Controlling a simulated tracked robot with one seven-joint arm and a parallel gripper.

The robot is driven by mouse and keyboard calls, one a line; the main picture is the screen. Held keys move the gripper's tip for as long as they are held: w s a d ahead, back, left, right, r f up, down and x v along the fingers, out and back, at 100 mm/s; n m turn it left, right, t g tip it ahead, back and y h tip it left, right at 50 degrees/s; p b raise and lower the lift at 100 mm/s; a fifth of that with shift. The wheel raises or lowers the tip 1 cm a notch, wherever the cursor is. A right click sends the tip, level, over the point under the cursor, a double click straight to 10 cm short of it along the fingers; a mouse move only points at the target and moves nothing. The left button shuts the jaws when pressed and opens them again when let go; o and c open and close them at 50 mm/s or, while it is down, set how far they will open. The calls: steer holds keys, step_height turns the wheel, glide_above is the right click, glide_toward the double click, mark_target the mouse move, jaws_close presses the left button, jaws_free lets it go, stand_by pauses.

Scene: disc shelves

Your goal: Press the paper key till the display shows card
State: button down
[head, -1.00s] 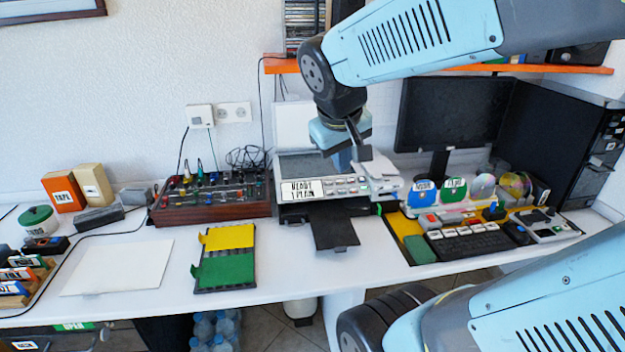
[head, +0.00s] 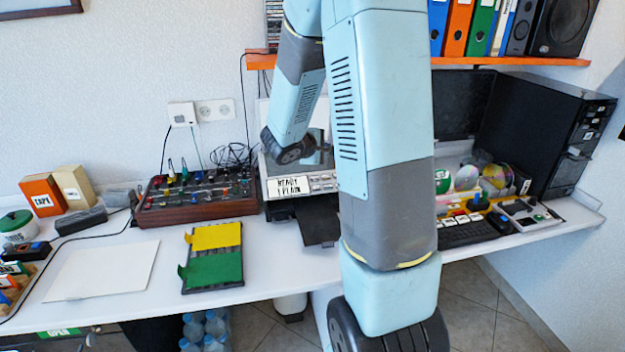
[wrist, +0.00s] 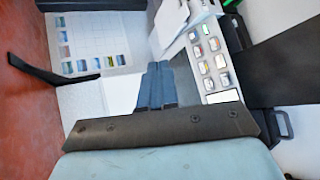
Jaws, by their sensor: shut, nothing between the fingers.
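The printer (head: 270,186) stands at the back of the desk, partly hidden behind my arm in the head view. Its display (head: 288,187) reads "READY" and "1 PLAIN". A row of keys (head: 322,182) lies right of the display, and my arm covers the rest of the panel. In the wrist view the key panel (wrist: 212,60) is right of my gripper (wrist: 156,85), with several small keys in rows. I cannot read their labels, so I cannot tell which is the paper key. My gripper is shut and empty, apart from the keys in the picture. In the head view it is hidden.
A dark output tray (head: 318,222) sticks out of the printer's front. A mixer-like box with knobs (head: 195,205) stands left of the printer. A yellow and green holder (head: 213,256) and a white board (head: 102,270) lie in front. A monitor and dark computer tower (head: 545,130) stand right.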

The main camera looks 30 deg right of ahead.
mark_target(314, 178)
steer(key=w+f+n+t, duration=0.2)
steer(key=w+f, duration=0.2)
steer(key=f, duration=0.1)
steer(key=shift+w+a+f+n+y, duration=0.2)
steer(key=shift+w+f+n+y, duration=0.05)
steer(key=shift+w+n+y, duration=0.1)
steer(key=shift+f, duration=0.1)
steer(key=shift+w+d+f, duration=0.2)
steer(key=shift+w+f, duration=0.45)
steer(key=shift+f, duration=0.6)
steer(key=shift+w+d+f, duration=0.2)
steer(key=shift+w+f, duration=0.5)
steer(key=shift+f, duration=0.55)
steer(key=shift+w+d+f, duration=0.2)
steer(key=shift+w+f, duration=0.45)
steer(key=shift+f, duration=0.6)
steer(key=shift+f, duration=0.1)
steer(key=shift+w+f, duration=0.15)
steer(key=shift+f, duration=0.05)
steer(key=shift+w+d+f, duration=0.1)
steer(key=shift+w+f, duration=0.05)
steer(key=shift+f, duration=0.2)
steer(key=shift+r, duration=0.1)
steer(key=shift+s+r, duration=0.35)
steer(key=shift+r, duration=0.3)
